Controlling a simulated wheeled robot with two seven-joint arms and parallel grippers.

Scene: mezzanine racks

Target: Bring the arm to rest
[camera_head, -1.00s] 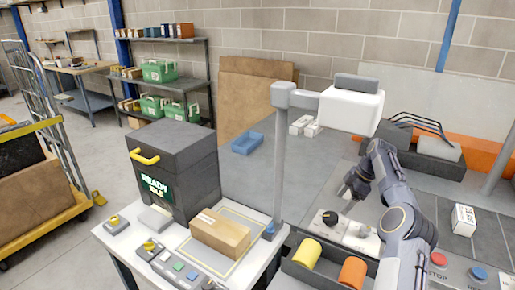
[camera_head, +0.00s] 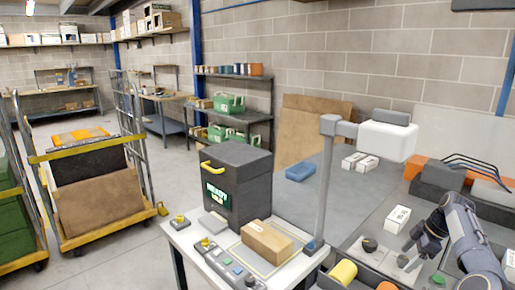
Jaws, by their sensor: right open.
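My right arm comes in at the lower right of the head view. Its gripper (camera_head: 411,257) points down and left, above a grey work surface (camera_head: 345,205) near a pale panel with a dark knob (camera_head: 369,244). The gripper is open, and I see nothing between its fingers. My left gripper is out of view.
A white table carries a cardboard box (camera_head: 267,241), a dark machine with a green screen (camera_head: 236,186) and a button panel (camera_head: 228,264). A grey post with a white head (camera_head: 386,140) rises beside it. A trolley (camera_head: 95,190) stands left on open floor.

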